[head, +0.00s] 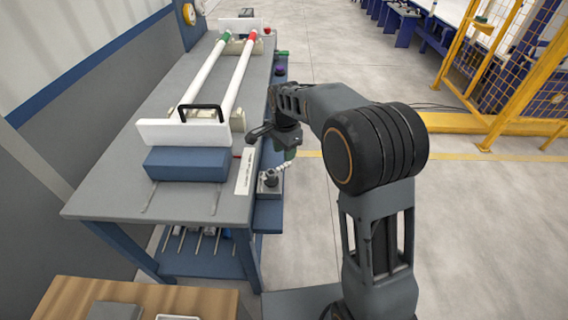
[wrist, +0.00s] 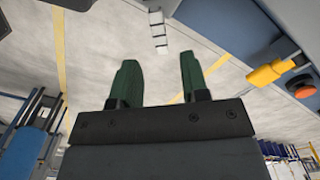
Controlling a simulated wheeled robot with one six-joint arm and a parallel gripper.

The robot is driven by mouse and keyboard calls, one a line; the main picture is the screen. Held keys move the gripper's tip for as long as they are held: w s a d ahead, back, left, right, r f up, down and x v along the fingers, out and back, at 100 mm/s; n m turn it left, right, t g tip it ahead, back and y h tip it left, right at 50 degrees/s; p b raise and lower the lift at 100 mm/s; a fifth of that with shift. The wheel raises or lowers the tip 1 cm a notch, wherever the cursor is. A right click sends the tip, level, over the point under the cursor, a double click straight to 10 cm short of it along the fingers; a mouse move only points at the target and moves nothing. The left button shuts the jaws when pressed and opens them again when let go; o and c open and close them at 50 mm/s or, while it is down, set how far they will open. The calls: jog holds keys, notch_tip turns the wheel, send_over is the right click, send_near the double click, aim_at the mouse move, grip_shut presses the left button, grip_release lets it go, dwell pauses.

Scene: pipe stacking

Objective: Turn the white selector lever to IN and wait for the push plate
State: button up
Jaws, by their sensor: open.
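A white ridged lever (head: 280,169), which looks like the selector lever, sticks out to the right from a small grey box (head: 270,186) on the right side of the bench. It also shows in the wrist view (wrist: 158,30), beyond the gap between my fingers. My gripper (head: 290,153) has green fingers and is just above the lever in the head view. In the wrist view my gripper (wrist: 157,78) is open and empty, apart from the lever. A white plate with a black handle (head: 185,132) stands across the near ends of the pipes; I cannot tell if it is the push plate. No IN mark is readable.
Two white pipes (head: 205,75), with green and red far ends, lie along the grey bench (head: 105,185). A blue block (head: 185,165) sits before the white plate. A yellow part (wrist: 272,72) and an orange-red button (wrist: 300,87) show at right in the wrist view.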

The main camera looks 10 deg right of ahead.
aim_at(284, 164)
jog(key=shift+f, duration=2.7)
grip_shut()
